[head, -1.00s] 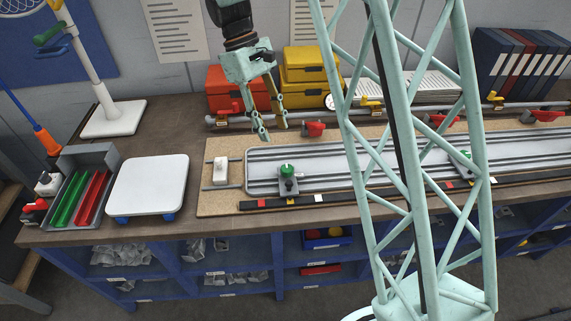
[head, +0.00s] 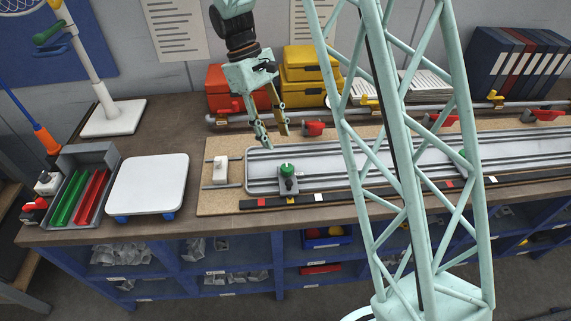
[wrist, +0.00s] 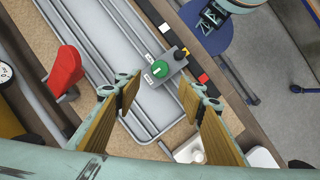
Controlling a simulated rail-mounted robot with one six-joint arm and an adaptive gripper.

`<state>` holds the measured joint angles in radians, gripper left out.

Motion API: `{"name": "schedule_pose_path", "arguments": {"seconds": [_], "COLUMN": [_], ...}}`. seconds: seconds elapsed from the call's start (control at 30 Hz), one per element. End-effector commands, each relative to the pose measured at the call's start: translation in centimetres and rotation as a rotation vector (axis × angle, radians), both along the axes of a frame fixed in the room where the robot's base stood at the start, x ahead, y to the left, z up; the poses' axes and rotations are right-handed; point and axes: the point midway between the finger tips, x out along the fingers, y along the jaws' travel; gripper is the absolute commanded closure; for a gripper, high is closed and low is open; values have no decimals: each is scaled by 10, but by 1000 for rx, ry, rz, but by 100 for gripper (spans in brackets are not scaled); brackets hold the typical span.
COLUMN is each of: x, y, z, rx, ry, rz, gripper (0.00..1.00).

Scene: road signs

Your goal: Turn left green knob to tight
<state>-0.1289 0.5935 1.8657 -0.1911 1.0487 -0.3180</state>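The left green knob (head: 287,168) sits on a small grey block (head: 289,186) at the left end of the slotted metal plate (head: 262,184). In the wrist view the green knob (wrist: 160,69) shows beyond and between the fingertips, with small white labels beside it. My gripper (head: 277,142) is open and empty, above and behind the knob and apart from it. In the wrist view its two padded fingers (wrist: 158,98) stand wide apart. Another green knob (head: 464,156) is partly hidden behind my lattice column.
A red handle (head: 313,129) stands behind the plate, close to my gripper; it also shows in the wrist view (wrist: 66,72). A white block (head: 220,170) is left of the plate. A white-topped platform (head: 148,184) and grey tray (head: 60,215) lie further left. Red and yellow boxes stand behind.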

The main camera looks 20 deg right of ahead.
Motion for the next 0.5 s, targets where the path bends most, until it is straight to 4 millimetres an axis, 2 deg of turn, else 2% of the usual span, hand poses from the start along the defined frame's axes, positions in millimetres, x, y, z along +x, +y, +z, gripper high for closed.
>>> {"name": "schedule_pose_path", "arguments": {"seconds": [0.5], "x": [-23], "y": [-14], "z": [-64], "rx": [0], "ry": [2], "rz": [1], "gripper": [63]}}
